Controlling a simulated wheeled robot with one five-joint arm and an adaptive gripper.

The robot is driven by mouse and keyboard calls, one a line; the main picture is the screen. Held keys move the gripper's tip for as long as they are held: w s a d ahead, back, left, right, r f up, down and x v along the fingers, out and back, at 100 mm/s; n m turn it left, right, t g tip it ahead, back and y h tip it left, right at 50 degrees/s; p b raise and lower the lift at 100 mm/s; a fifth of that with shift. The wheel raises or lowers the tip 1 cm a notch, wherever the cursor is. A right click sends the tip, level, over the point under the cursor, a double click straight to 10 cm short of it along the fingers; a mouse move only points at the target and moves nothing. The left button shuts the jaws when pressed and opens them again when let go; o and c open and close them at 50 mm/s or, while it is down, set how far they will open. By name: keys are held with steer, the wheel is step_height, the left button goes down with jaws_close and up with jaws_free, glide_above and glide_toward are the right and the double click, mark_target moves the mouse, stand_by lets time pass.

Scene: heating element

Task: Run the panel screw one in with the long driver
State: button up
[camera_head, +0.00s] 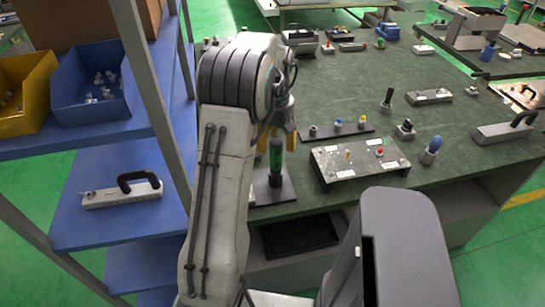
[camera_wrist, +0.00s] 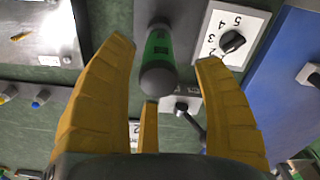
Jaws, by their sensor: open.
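A green and black handled tool (camera_head: 276,157), seemingly the driver, stands upright in a dark holder (camera_head: 285,192) near the bench's front edge. In the wrist view the tool (camera_wrist: 157,52) shows end-on between my yellow fingers, with gaps on both sides. My gripper (camera_head: 276,137) is open over the tool's top; I cannot tell whether any finger touches it. Right of the holder lies a metal panel (camera_head: 335,167) with a yellow piece (camera_head: 347,154) and a red piece (camera_head: 379,152) on top. The panel's corner (camera_wrist: 50,15) shows at the wrist view's upper left. Which piece is screw one is unclear.
Behind the panel, a dark strip (camera_head: 355,131) carries small grey, blue and yellow-topped pieces. A blue-topped tool (camera_head: 433,147) and other fixtures stand to the right. A blue shelf with a blue bin (camera_head: 90,112) is close on the left, behind a grey post (camera_head: 152,90).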

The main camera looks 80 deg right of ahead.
mark_target(276, 156)
steer(key=shift+s+f+p, duration=0.1)
steer(key=shift+f+p, duration=0.3)
steer(key=shift+f, duration=2.35)
steer(key=shift+a, duration=0.1)
steer(key=shift+c, duration=0.2)
jaws_close()
